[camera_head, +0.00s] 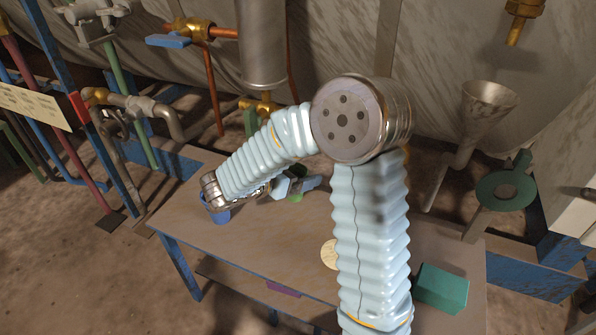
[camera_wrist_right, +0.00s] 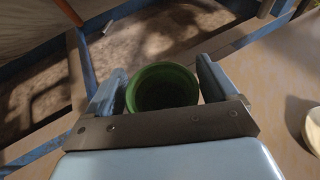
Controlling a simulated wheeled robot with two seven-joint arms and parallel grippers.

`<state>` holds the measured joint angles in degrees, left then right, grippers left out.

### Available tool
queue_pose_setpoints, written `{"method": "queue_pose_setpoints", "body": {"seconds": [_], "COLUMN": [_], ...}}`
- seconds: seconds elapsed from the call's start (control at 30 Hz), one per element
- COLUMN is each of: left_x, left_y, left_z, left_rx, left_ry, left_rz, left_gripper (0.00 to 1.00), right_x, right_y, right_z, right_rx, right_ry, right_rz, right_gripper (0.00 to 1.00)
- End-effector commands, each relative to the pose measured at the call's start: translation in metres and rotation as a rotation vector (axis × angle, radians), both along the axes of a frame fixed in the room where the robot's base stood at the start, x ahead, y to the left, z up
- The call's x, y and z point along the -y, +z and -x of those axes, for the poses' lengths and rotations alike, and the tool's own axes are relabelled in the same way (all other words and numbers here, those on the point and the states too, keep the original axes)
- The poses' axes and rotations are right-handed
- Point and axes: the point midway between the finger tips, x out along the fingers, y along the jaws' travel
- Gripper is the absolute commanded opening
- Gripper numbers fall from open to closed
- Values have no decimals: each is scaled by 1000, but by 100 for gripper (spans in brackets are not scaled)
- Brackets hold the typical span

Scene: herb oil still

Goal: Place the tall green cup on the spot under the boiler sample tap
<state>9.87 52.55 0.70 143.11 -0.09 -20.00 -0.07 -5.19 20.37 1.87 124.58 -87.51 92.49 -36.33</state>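The green cup (camera_wrist_right: 163,88) shows in the right wrist view with its round, dark mouth facing the camera. It lies between the two fingers of my right gripper (camera_wrist_right: 160,72). The fingers are close on both sides of it, but I cannot tell whether they press on it. In the head view my right gripper (camera_head: 296,186) is low over the back of the table, with a bit of green between its fingers. A brass tap (camera_head: 262,106) hangs under a steel cylinder behind my forearm. I cannot tell whether it is the boiler sample tap. My left gripper is out of view.
A blue cup (camera_head: 220,215) stands at the table's left, below my right wrist. A pale yellow disc (camera_head: 328,255) and a green block (camera_head: 441,288) are on the table (camera_head: 215,245).

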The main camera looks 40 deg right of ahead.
Motion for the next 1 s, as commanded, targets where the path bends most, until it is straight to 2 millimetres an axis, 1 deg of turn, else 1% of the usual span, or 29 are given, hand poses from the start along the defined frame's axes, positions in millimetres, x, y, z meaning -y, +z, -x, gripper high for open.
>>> {"method": "queue_pose_setpoints", "body": {"seconds": [0.27, 0.37, 0.47, 0.8, 0.9, 1.0], "left_x": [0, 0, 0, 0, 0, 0], "left_y": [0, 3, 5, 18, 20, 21], "left_z": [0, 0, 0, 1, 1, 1], "left_rx": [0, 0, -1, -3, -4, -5], "left_ry": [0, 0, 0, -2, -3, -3], "left_rz": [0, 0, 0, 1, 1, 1], "left_gripper": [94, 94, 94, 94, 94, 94], "right_x": [0, 0, -12, -83, -99, -108], "right_y": [0, 5, 9, 35, 40, 43], "right_z": [0, 0, -1, 4, 6, 7], "right_rx": [0, 1, 2, 0, 1, -1], "right_ry": [0, 0, 5, 4, 3, 1], "right_rz": [0, 0, 0, -1, 0, 0], "right_gripper": [93, 93, 93, 93, 93, 93]}}
